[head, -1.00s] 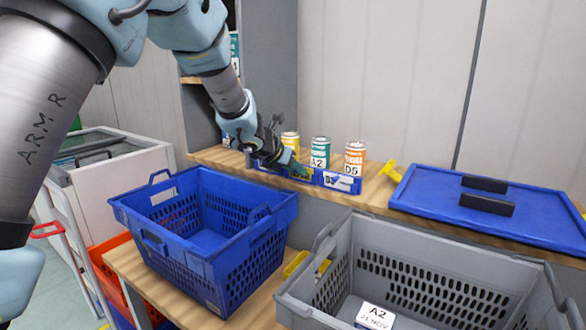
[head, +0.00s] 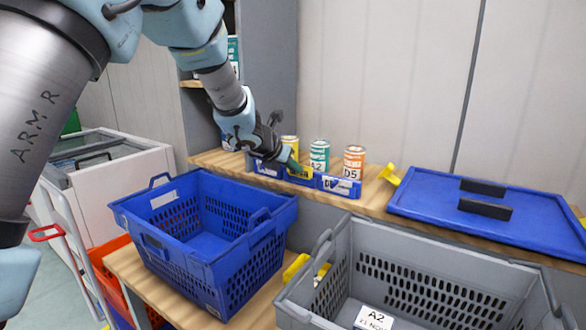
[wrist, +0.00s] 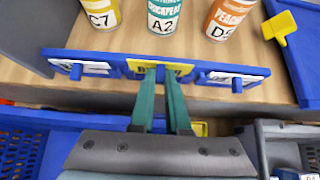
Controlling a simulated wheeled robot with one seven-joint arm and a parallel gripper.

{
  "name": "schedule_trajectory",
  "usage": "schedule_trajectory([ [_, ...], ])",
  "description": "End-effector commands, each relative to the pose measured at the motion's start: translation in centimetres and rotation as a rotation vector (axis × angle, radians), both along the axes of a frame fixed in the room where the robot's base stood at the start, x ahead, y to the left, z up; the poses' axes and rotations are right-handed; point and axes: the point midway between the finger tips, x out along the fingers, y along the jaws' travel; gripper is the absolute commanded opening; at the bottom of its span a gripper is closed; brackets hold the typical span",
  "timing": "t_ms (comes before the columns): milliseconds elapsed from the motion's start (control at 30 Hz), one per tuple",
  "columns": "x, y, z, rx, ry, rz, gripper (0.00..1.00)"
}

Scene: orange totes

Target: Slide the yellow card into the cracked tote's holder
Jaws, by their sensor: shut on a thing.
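The yellow card (head: 301,172) is in the middle place of a blue rack (wrist: 112,62) on the wooden shelf, between two white cards. It also shows in the wrist view (wrist: 142,67), its print partly covered by my fingers. My gripper (wrist: 161,76) has its two green fingertips against the card's front, closed around a small blue peg there. In the head view my gripper (head: 292,161) reaches down to the rack from the left. A blue tote (head: 225,262) and a grey tote (head: 330,277) stand in front. I see no clear crack on either, and cannot pick out its holder.
Several cans, among them an orange can (head: 354,160), stand just behind the rack. A yellow scoop-like piece (head: 390,175) and a blue lid (head: 430,205) lie to the right. A white label marked A2 (head: 373,319) is inside the grey tote.

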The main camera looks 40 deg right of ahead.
Motion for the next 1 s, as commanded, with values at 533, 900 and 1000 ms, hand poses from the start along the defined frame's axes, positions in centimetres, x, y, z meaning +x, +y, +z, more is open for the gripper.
schedule_trajectory([
  [533,-0.1,0.3,2.9,-0.001,0.000,0.000,0.00],
  [900,-0.1,0.5,4.3,0.000,-0.001,-0.001,0.00],
  [1000,-0.1,0.5,4.3,0.000,-0.001,-0.001,0.00],
])
